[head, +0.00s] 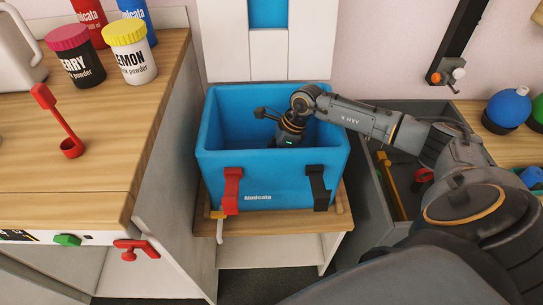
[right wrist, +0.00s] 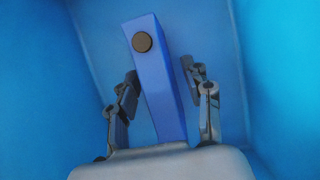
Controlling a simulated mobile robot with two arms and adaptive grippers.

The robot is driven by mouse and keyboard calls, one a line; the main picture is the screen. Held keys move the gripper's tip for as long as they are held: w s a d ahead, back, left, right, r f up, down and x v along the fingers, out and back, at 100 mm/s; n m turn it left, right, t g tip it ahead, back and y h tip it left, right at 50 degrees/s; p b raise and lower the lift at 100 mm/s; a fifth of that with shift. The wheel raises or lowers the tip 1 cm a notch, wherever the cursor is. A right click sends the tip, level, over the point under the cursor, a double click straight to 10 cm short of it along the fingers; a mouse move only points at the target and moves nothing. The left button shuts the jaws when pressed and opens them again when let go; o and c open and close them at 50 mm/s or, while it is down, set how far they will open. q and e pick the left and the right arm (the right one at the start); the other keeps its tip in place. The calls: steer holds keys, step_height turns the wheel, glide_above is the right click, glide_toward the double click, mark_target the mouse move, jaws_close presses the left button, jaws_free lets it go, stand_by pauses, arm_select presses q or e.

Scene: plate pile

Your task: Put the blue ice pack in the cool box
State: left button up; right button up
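The blue cool box (head: 270,188) stands open on a low wooden shelf in the middle of the head view. My right arm reaches over its right wall, and my right gripper is down inside it. In the right wrist view the blue ice pack (right wrist: 158,80), a long slab with a dark round cap, stands tilted between the fingers of my right gripper (right wrist: 160,78). The fingers look open, with a narrow gap beside the pack on the right. Blue box walls surround them. The ice pack cannot be made out in the head view. My left gripper is not in view.
A wooden counter (head: 90,175) with lidded powder tubs (head: 130,52) and a red scoop (head: 70,147) is on the left. A grey bin (head: 385,188) with tools stands right of the box. Red (head: 232,190) and black (head: 319,187) latches hang on the box front.

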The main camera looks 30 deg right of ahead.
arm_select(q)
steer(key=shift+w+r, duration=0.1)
arm_select(e)
steer(key=shift+r, duration=0.2)
steer(key=p+v, duration=0.1)
steer(key=v, duration=1)
steer(key=shift+d+r, duration=0.1)
steer(key=shift+r, duration=0.1)
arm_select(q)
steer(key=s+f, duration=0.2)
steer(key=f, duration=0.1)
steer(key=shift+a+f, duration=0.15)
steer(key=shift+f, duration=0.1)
arm_select(e)
steer(key=shift+s+r, duration=0.1)
steer(key=shift+r, duration=0.1)
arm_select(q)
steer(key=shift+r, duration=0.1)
